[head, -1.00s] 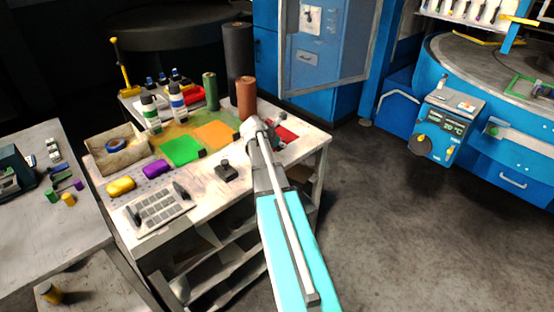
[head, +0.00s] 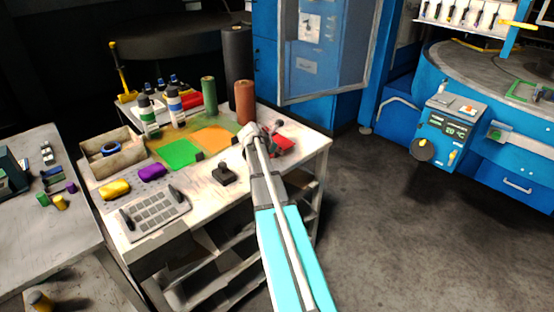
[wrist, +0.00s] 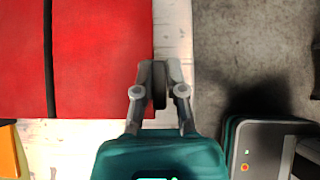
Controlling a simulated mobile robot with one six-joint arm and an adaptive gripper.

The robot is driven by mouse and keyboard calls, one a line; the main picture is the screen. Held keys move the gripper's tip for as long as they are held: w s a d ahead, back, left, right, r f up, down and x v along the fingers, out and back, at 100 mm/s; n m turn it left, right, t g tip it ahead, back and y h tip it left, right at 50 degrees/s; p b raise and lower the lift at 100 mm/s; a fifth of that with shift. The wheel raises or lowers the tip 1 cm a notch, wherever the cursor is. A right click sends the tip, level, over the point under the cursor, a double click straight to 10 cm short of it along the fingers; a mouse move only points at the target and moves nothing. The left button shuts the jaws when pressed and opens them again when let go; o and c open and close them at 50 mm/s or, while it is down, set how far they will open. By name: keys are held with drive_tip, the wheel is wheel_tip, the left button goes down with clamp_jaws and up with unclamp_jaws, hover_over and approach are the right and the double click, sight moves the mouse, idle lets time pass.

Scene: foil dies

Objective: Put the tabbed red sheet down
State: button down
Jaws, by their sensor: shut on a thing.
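The red sheet (head: 284,146) shows in the head view at the right end of the white worktable, partly hidden behind my arm. In the wrist view a broad red surface (wrist: 100,60) fills the upper left, crossed by a thin black line. My gripper (wrist: 160,75) is shut on a dark piece at the right edge of the red, which looks like the sheet's tab. In the head view my gripper (head: 268,130) is over the right part of the table. I cannot tell whether the sheet touches the tabletop.
A green sheet (head: 180,154) and an orange sheet (head: 214,138) lie to the left. A brown roll (head: 245,102) stands just behind my gripper. A black knobbed block (head: 224,174) stands in front. The table's right edge is close, with open floor beyond.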

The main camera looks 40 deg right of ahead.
sight(278, 163)
drive_tip(key=shift+w+d+f+b, duration=0.2)
drive_tip(key=shift+w+f+b, duration=0.25)
drive_tip(key=shift+f+b, duration=0.25)
drive_tip(key=shift+s+f+b, duration=0.1)
drive_tip(key=shift+f+b, duration=1.2)
drive_tip(key=shift+f, duration=0.15)
drive_tip(key=c, duration=0.7)
unclamp_jaws()
drive_tip(key=shift+r, duration=0.3)
drive_tip(key=shift+p+v, duration=0.9)
drive_tip(key=shift+v, duration=0.15)
drive_tip(key=p+v, duration=0.6)
drive_tip(key=v, duration=0.3)
drive_tip(key=shift+a+r+p, duration=0.25)
drive_tip(key=shift+a+p, duration=0.1)
drive_tip(key=shift+p, duration=0.05)
